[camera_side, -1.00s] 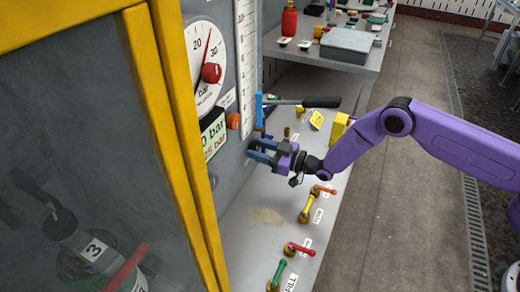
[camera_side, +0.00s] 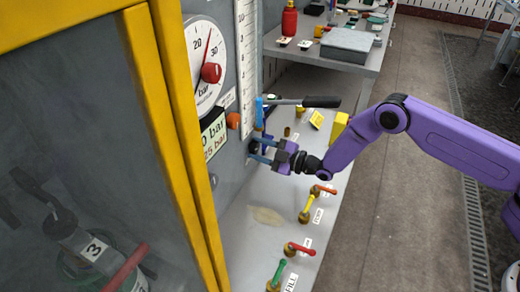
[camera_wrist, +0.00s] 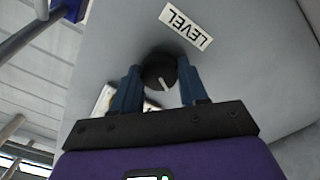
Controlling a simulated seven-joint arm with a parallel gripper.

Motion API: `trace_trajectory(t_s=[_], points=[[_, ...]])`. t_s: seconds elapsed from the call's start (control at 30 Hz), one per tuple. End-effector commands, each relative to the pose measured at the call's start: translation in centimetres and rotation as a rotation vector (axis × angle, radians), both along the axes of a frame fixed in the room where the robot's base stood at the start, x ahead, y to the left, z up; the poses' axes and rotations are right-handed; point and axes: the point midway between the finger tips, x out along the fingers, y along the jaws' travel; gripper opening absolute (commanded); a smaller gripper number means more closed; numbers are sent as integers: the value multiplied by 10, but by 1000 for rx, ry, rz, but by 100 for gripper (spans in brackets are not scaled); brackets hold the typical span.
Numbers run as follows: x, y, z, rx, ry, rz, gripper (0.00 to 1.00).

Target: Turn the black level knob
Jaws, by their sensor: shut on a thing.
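The black level knob (camera_wrist: 158,74) sits on the grey panel below the LEVEL label (camera_wrist: 187,26) in the wrist view. It is round, with a white pointer line on its face. My gripper (camera_wrist: 158,70) has one blue finger on either side of the knob and is shut on it. In the side view my gripper (camera_side: 256,149) reaches the grey panel from the right. There the knob (camera_side: 254,146) is a small dark shape, mostly hidden by the fingers.
A lever with a black handle (camera_side: 321,102) juts out just above my gripper. Yellow (camera_side: 304,214), red (camera_side: 302,249) and green (camera_side: 277,272) valve handles line the bench below. A gauge (camera_side: 207,60) and a scale (camera_side: 246,55) are on the panel. A yellow block (camera_side: 339,127) stands behind my wrist.

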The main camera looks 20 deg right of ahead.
Motion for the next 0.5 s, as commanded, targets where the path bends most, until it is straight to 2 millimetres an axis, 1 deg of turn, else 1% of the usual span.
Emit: trace_trajectory(t_s=[0.43,0.47,0.5], points=[[0,-1,-1,-7,-5,0,13],[0,-1,-1,-6,-5,-1,50],[0,-1,-1,-6,-5,-1,63]])
